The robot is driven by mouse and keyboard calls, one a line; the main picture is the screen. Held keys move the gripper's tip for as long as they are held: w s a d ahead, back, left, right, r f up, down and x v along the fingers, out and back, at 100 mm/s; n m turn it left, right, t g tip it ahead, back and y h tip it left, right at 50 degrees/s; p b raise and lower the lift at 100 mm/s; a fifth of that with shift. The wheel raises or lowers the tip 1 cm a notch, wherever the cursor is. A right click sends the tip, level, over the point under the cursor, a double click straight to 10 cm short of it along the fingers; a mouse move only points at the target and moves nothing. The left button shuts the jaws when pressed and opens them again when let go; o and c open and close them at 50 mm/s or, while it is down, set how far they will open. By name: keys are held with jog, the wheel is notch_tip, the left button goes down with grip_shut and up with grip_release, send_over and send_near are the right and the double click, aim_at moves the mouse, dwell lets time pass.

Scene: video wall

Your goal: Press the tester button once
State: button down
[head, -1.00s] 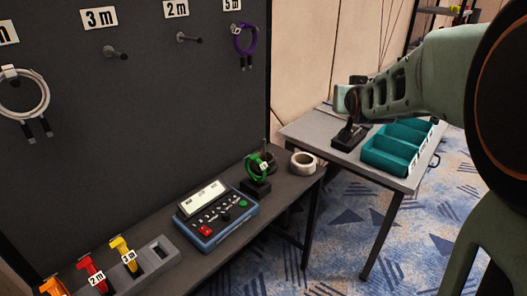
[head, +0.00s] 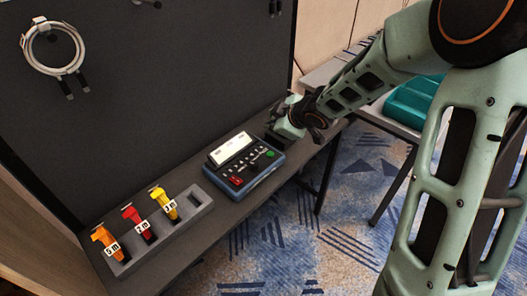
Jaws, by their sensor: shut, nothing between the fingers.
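The tester (head: 243,168) is a blue-edged box with a light screen and several small controls. It lies on the dark bench below the panel. A green button (head: 270,154) shows on its right side and a red one (head: 236,181) at its front left. My gripper (head: 274,138) is just beyond the tester's far right corner. It appears apart from the green button, though its height above the bench is hard to judge. It is shut and empty, and its fingertips are small and partly hidden by my arm.
A grey holder (head: 192,213) with orange, red and yellow tagged connectors stands left of the tester. A white cable loop (head: 55,70) hangs on the dark panel. Teal bins (head: 408,105) stand on the side table at right, partly behind my arm.

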aim_at(271, 155)
jog(key=shift+f, duration=0.1)
dwell(0.3)
notch_tip(271, 155, down, 9)
jog(key=b, duration=0.8)
jog(key=shift+b, duration=0.4)
dwell(0.8)
jog(key=shift+f+b, duration=0.25)
jog(key=shift+b, duration=0.1)
jog(key=shift+f+b, duration=0.3)
jog(key=shift+f, duration=0.15)
dwell(0.5)
dwell(0.3)
jog(key=shift+r+p, duration=0.85)
jog(key=shift+p, duration=0.05)
